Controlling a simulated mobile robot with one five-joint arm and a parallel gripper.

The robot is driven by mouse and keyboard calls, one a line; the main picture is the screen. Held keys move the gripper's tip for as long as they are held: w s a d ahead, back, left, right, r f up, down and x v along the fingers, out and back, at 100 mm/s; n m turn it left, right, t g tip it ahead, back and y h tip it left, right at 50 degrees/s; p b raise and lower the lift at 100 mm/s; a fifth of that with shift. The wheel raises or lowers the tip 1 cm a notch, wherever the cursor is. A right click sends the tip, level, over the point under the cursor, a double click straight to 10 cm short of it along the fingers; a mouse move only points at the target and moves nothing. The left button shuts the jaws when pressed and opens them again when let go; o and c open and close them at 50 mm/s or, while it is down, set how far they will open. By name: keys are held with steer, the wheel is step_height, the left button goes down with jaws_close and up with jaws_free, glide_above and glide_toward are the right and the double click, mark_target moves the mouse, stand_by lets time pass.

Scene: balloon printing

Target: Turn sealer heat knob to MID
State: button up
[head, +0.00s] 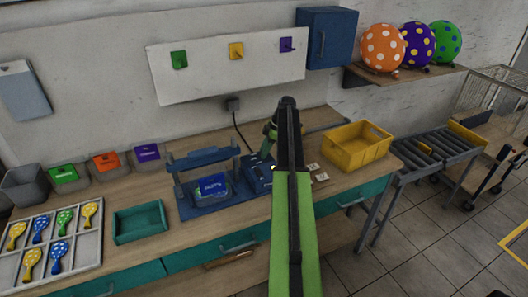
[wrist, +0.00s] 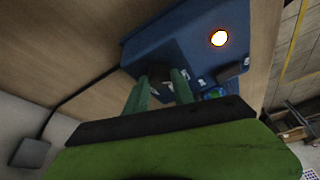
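The blue sealer (head: 190,207) stands on the workbench with a blue patterned piece under its bar. Its control box (head: 257,176) is at its right, partly behind my arm, and fills the middle of the wrist view (wrist: 175,40). A lamp (wrist: 218,38) on the box glows orange-white. My gripper (wrist: 158,76) reaches the box face with its two green fingers apart. A dark knob-like shape (wrist: 158,70) shows between the fingertips; contact with it is unclear. White labels (wrist: 200,82) are beside the fingers, too small to read, so the knob setting cannot be told.
A yellow bin (head: 357,147) and small pale cards (head: 317,172) are right of the sealer. A teal tray (head: 140,222) and a balloon tray (head: 91,251) are at the left. A black cable (wrist: 85,87) runs from the box to the wall.

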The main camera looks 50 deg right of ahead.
jaws_close()
steer(key=shift+s+m, duration=0.1)
steer(key=shift+m, duration=0.2)
steer(key=shift+a+m+t+h, duration=0.2)
steer(key=shift+m+t+h, duration=0.1)
steer(key=shift+m, duration=0.6)
steer(key=m+h, duration=0.1)
steer(key=m, duration=0.2)
steer(key=shift+m+t, duration=0.3)
steer(key=shift+t, duration=0.1)
steer(key=m+h, duration=0.2)
steer(key=m, duration=0.3)
steer(key=shift+a+m, duration=0.1)
steer(key=shift+m, duration=0.2)
steer(key=shift+h, duration=0.3)
steer(key=o, duration=0.6)
jaws_free()
